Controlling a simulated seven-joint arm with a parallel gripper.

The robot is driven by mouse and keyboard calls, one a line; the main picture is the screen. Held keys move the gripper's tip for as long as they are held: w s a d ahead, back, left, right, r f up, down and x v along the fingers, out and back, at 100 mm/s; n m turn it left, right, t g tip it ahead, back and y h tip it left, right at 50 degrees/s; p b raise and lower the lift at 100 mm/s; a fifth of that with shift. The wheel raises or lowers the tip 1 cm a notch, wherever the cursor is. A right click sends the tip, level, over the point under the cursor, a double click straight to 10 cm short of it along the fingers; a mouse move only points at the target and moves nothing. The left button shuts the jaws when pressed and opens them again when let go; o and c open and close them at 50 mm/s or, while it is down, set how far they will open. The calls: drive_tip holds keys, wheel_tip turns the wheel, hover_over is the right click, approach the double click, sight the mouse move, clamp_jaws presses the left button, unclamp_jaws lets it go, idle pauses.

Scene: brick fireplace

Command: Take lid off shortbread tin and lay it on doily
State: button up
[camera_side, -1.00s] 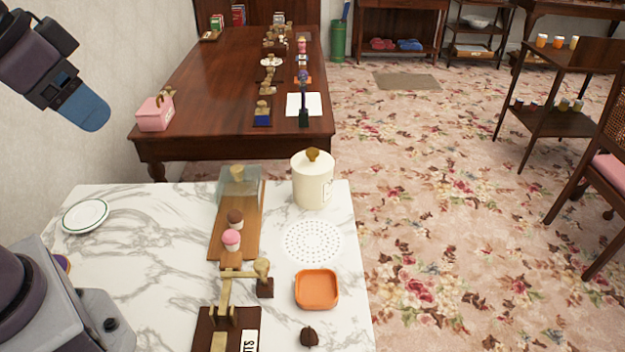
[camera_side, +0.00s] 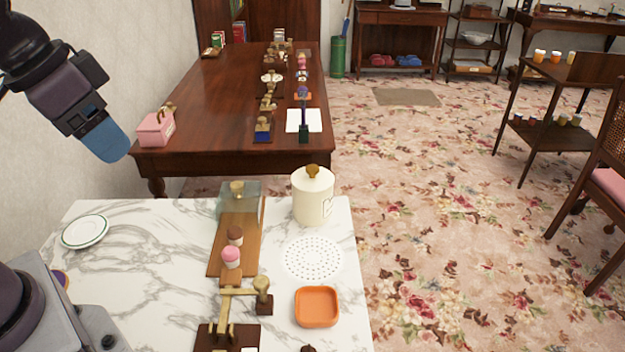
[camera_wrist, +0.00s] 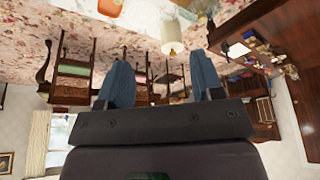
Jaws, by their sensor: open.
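The cream shortbread tin (camera_side: 313,204) stands upright at the back right of the marble table. Its lid (camera_side: 313,178) with a brown knob is on top. The white perforated doily (camera_side: 313,258) lies flat in front of the tin and looks bare. My gripper (camera_side: 110,150) hangs in the air at the upper left, well apart from the tin. In the wrist view my gripper (camera_wrist: 163,80) shows two blue fingers spread apart with nothing held between them. The tin also shows in the wrist view (camera_wrist: 173,37), small and far off.
An orange dish (camera_side: 317,307) sits in front of the doily. A wooden board (camera_side: 222,262) with small cakes and a glass cover (camera_side: 224,203) stands left of it. A brass scale (camera_side: 226,310) is at the front.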

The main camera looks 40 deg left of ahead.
drive_tip(key=w+d+f+n+g+y, duration=0.1)
drive_tip(key=w+d+f+g, duration=0.15)
drive_tip(key=w, duration=1.15)
drive_tip(key=n+y, duration=0.3)
drive_tip(key=n, duration=0.8)
approach(312, 167)
drive_tip(key=shift+t, duration=0.35)
drive_tip(key=x, duration=0.4)
drive_tip(key=shift+f, duration=0.1)
drive_tip(key=x, duration=0.5)
drive_tip(key=shift+s+f, duration=0.1)
drive_tip(key=shift+s, duration=0.1)
drive_tip(key=shift+c, duration=0.2)
drive_tip(key=c, duration=1)
